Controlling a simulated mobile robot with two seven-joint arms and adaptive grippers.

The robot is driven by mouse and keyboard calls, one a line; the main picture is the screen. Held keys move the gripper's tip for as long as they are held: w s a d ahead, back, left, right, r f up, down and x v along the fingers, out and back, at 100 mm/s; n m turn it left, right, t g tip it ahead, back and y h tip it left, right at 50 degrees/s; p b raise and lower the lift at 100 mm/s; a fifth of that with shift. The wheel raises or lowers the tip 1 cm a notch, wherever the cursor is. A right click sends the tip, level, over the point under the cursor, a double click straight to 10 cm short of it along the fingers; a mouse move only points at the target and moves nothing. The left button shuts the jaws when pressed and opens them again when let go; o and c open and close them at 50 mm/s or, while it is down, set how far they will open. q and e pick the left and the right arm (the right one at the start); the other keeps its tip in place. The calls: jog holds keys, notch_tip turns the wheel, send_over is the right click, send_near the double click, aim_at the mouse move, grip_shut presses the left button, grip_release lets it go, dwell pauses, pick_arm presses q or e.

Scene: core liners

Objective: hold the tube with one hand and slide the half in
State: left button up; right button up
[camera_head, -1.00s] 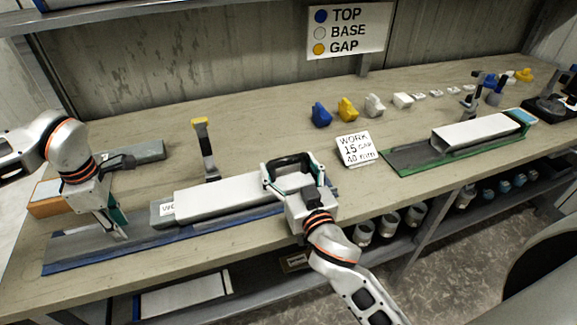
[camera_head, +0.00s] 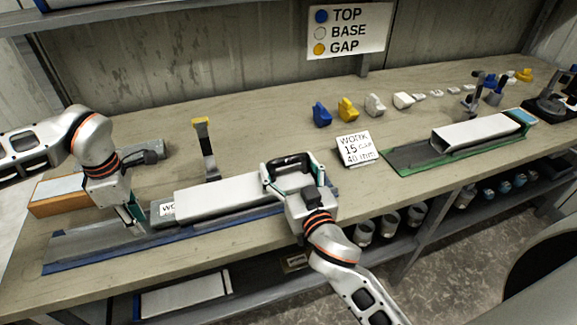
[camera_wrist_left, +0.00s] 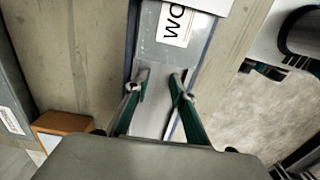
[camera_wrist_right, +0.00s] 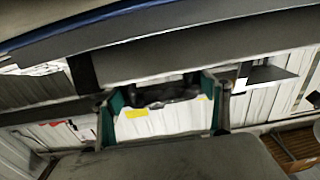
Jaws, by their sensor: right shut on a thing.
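The white tube (camera_head: 225,197) lies along the long grey rail with a blue edge (camera_head: 90,247). The grey half (camera_head: 160,219), with a white label, sticks out at the tube's left end. How far it reaches inside is hidden. My right gripper (camera_head: 290,178) is shut on the tube's right end. My left gripper (camera_head: 138,224) is low over the rail, just left of the half's outer end. In the left wrist view the left fingers (camera_wrist_left: 160,80) are apart, with the labelled half (camera_wrist_left: 175,42) just ahead. Contact cannot be told.
A grey block (camera_head: 138,154) and an orange box (camera_head: 55,198) lie behind my left arm. A yellow-topped upright tool (camera_head: 207,150) stands behind the tube. A work card (camera_head: 358,148) and a second tube on a green-edged rail (camera_head: 470,135) are to the right.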

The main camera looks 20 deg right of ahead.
aim_at(156, 211)
pick_arm(q)
jog(key=shift+s+d+f, duration=0.1)
jog(key=shift+d+f, duration=0.05)
jog(key=shift+d, duration=4.05)
pick_arm(e)
jog(key=shift+r, duration=0.15)
pick_arm(q)
jog(key=shift+a, duration=0.1)
pick_arm(e)
jog(key=shift+w, duration=0.1)
pick_arm(q)
jog(key=shift+a, duration=0.35)
pick_arm(e)
jog(key=shift+d, duration=0.1)
pick_arm(q)
jog(key=shift+a, duration=1.25)
jog(key=shift+w+r, duration=0.2)
jog(key=shift+r, duration=0.7)
jog(key=shift+d+r, duration=0.1)
jog(key=shift+r, duration=3.6)
